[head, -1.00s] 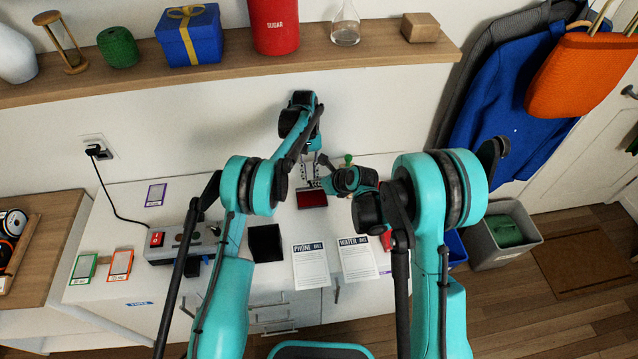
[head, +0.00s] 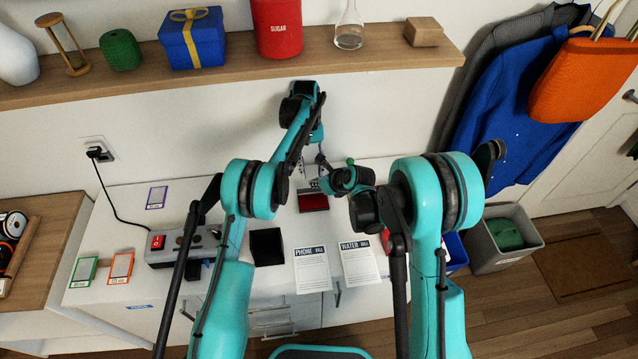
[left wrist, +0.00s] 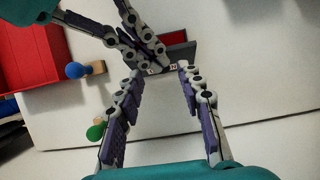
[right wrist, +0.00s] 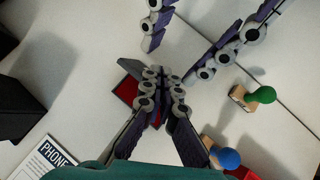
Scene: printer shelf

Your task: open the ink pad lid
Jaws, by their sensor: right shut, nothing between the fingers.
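The ink pad (head: 313,203) lies on the white cabinet top near the wall, with its red surface showing. In the right wrist view its red (right wrist: 126,91) shows beside a dark plate, which looks like the lid (right wrist: 131,67); how far it is raised I cannot tell. My right gripper (right wrist: 163,75) is shut and empty, its tips over the pad and hiding part of it. My left gripper (left wrist: 157,70) is open and empty, its tips apart in front of the pad. The pad (left wrist: 173,38) is partly hidden there by my right fingers.
A green-knobbed stamp (right wrist: 262,95) and a blue-knobbed stamp (right wrist: 228,158) stand right of the pad. A shelf (head: 230,83) runs above.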

